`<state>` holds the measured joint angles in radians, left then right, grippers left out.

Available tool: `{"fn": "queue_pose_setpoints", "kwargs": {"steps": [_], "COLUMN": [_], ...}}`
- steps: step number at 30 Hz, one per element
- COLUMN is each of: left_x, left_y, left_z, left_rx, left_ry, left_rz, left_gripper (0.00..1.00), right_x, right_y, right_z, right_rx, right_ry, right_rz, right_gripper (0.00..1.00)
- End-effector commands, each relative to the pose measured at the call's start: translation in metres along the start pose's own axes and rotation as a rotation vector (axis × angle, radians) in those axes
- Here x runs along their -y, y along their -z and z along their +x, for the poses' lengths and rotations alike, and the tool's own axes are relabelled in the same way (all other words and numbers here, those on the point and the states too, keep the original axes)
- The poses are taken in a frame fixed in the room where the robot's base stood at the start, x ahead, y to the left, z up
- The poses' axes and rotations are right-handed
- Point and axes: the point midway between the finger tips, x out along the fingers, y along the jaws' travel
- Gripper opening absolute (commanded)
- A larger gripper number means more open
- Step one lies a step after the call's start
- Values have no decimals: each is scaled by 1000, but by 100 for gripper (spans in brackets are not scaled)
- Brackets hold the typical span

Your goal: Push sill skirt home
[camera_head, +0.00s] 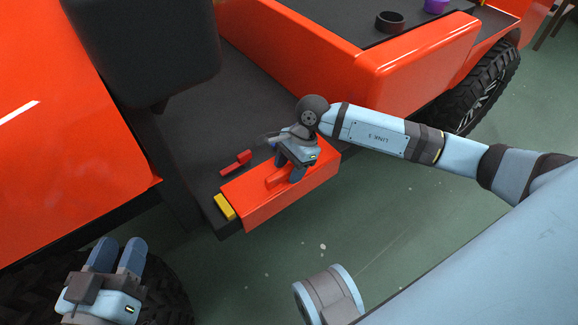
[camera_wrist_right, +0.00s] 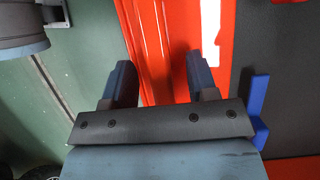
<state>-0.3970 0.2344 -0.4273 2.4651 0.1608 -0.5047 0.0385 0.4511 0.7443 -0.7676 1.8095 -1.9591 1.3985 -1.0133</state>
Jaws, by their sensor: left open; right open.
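The orange-red sill skirt (camera_head: 250,205) lies along the outer edge of the cart's dark floor, with a raised rib (camera_head: 276,181) on top. It also shows in the right wrist view (camera_wrist_right: 160,35). My right gripper (camera_head: 296,176) is open over the skirt, fingers pointing down on either side of the rib; in the wrist view (camera_wrist_right: 158,80) the fingers stand apart with orange between them. I cannot tell whether they touch the skirt, or whether it is fully seated. My left gripper (camera_head: 119,250) is open and empty above the front wheel, away from the skirt.
A yellow block (camera_head: 225,206) sits at the skirt's near left end. A red handle-like piece (camera_head: 236,163) lies on the dark floor beside the skirt. A dark seat (camera_head: 150,45) overhangs at left. A black ring (camera_head: 390,21) and purple cup (camera_head: 437,5) stand in the rear bed.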

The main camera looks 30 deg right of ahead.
Motion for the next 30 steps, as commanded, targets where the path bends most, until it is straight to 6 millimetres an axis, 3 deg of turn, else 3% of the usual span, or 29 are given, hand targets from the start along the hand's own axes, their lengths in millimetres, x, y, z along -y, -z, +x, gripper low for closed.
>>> {"fn": "queue_pose_setpoints", "kwargs": {"steps": [2,8,15,21,30], "left_x": [6,-5,-7,-7,-7], "left_y": [15,14,37,46,48], "left_z": [5,-2,-4,-4,-5], "left_rx": [-2,55,-27,-64,-76], "left_ry": [-5,-5,8,13,14], "left_rz": [64,-56,-60,-58,-57], "left_gripper": [43,43,43,43,43], "right_x": [1,1,0,0,0], "right_y": [-1,-2,-1,-1,0], "right_z": [-11,-64,-114,-136,-139], "right_rx": [-2,-2,-1,-1,1], "right_ry": [3,4,3,2,1], "right_rz": [0,-1,-1,-1,-1], "right_gripper": [53,53,53,53,53]}}
